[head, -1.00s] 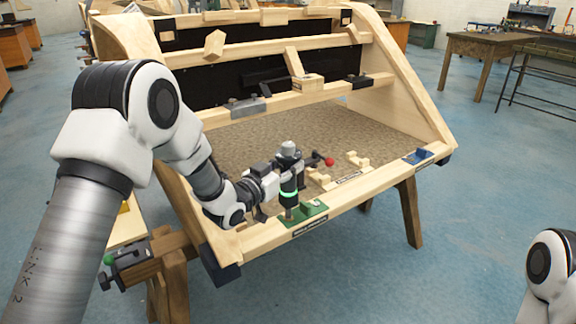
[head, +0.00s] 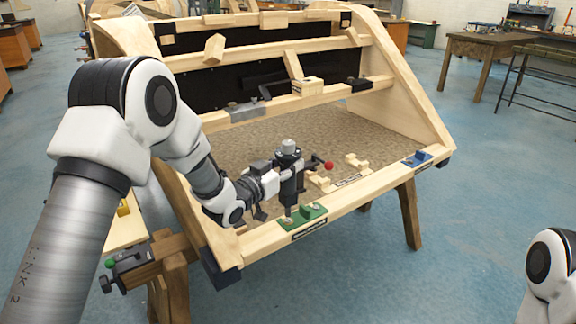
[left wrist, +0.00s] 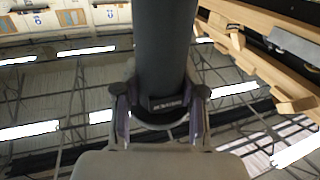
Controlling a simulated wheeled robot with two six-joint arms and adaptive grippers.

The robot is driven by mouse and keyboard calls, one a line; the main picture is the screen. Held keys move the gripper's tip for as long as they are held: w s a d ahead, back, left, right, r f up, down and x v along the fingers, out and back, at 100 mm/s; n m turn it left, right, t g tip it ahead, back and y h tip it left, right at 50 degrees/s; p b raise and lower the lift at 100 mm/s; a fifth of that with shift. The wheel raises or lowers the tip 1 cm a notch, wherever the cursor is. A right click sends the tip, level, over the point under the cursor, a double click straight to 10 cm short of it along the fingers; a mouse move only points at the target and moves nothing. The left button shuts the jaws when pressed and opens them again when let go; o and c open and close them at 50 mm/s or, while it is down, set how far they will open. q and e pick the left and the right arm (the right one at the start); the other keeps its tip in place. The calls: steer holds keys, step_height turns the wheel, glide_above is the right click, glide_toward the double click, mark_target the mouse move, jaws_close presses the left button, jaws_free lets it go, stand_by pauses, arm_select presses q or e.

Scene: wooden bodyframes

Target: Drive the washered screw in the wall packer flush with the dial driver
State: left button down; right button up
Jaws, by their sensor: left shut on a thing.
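My left gripper (head: 278,182) is shut around the dial driver (head: 289,164), a dark upright cylinder with a grey cap. In the left wrist view the fingers (left wrist: 160,125) close on the driver's dark shaft (left wrist: 165,50). The driver's narrow tip points down at the green block (head: 304,217) on the front rail. I cannot tell whether the tip touches it. The green block shows a small pale round spot at its right end; the screw and washer are too small to make out. Which piece is the wall packer is not clear. My right gripper is out of view.
The wooden frame (head: 405,105) has sloping sides and several rails. A red ball (head: 329,165) and pale wooden cradles (head: 355,161) lie right of the driver. A blue block (head: 417,158) sits at the front rail's right end. Open floor lies right.

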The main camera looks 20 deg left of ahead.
mark_target(284, 147)
arm_select(q)
steer(key=shift+r+p, duration=1.55)
steer(key=shift+r, duration=1.05)
